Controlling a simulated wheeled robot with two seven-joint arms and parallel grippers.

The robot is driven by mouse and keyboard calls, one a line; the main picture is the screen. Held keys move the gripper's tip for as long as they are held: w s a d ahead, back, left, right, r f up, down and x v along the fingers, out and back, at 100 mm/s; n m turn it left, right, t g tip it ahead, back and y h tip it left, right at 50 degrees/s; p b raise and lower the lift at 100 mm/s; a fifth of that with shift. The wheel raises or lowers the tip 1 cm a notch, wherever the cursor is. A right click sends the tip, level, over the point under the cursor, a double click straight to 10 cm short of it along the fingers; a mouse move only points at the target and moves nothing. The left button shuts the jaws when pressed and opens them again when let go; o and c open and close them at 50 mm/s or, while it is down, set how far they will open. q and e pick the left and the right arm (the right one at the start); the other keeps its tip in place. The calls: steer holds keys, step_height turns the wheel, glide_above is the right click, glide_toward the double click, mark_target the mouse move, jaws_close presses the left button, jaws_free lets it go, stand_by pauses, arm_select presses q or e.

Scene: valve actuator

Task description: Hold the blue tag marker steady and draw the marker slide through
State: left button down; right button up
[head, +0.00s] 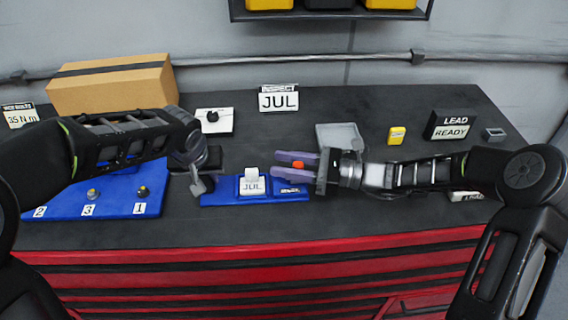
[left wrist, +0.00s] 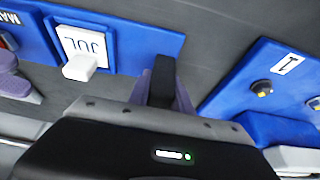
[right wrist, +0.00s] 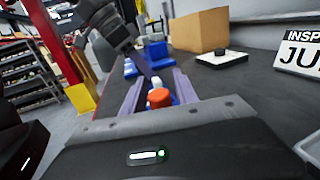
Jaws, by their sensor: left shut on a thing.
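The blue tag marker (head: 222,197) lies near the front of the bench, with a white JUL tag (head: 252,186) on it. It also shows in the left wrist view (left wrist: 140,48). My left gripper (head: 197,180) points down at its left end and is shut on a black piece (left wrist: 163,78) there; the join to the blue body is hard to see. My right gripper (head: 296,165) comes from the right, its purple fingers apart around a red-orange knob (right wrist: 159,98) at the marker's right side. Gaps show between knob and fingers. The slide itself is mostly hidden.
A blue board (head: 115,200) with several numbered bolts lies at the left. A cardboard box (head: 112,86), a JUL sign (head: 279,99), a grey tray (head: 340,134), a yellow block (head: 397,135) and a LEAD READY sign (head: 451,126) stand behind. The bench's front strip is clear.

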arm_select(q)
steer(key=shift+s+f, duration=0.2)
steer(key=shift+f, duration=0.15)
arm_select(e)
steer(key=shift+o, duration=0.8)
step_height(320, 180, up, 10)
arm_select(q)
steer(key=c, duration=1.5)
jaws_free()
steer(key=o, duration=0.4)
steer(key=shift+w+r, duration=0.2)
steer(key=shift+r, duration=0.1)
